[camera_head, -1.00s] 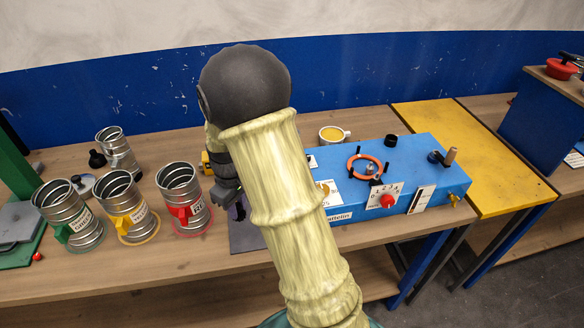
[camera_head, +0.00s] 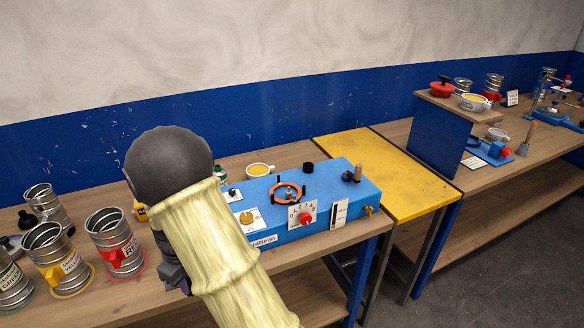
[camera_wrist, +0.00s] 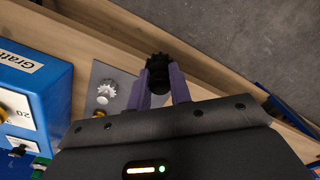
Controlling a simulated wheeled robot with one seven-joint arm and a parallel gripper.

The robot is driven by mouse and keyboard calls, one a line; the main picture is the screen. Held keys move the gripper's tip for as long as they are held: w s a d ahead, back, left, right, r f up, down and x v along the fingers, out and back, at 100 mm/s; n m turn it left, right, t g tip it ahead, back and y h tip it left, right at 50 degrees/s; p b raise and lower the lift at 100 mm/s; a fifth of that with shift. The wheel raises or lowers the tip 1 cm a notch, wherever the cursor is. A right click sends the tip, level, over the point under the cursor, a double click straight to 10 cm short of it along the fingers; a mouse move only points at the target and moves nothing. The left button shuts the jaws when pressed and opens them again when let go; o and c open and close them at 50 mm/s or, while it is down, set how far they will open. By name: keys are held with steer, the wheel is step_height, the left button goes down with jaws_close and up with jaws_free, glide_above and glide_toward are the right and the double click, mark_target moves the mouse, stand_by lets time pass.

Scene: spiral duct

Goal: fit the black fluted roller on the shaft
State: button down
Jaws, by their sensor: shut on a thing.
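The black fluted roller (camera_wrist: 158,66) is between the purple fingers of my gripper (camera_wrist: 160,82) in the wrist view, with its dark toothed end showing beyond the fingertips. My gripper is shut on it. Below it lies a grey plate (camera_wrist: 101,73) on the wooden bench, bearing a white toothed wheel (camera_wrist: 107,88) and a small light knob. The roller appears to the right of that wheel in the picture. In the head view, my arm hides the roller and most of the gripper. I cannot tell which part is the shaft.
A blue box (camera_head: 330,190) with an orange ring (camera_head: 286,192) and red knob (camera_head: 307,218) stands right of my arm. Metal cans (camera_head: 115,243) stand at left. A yellow table (camera_head: 390,170) and a farther bench lie right. The bench's front edge is near the gripper.

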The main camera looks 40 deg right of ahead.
step_height(320, 180, down, 16)
steer(key=s+m, duration=0.1)
steer(key=m, duration=0.3)
steer(key=shift+s+d+f+m, duration=0.2)
steer(key=shift+s+f+m, duration=0.05)
steer(key=shift+m, duration=0.05)
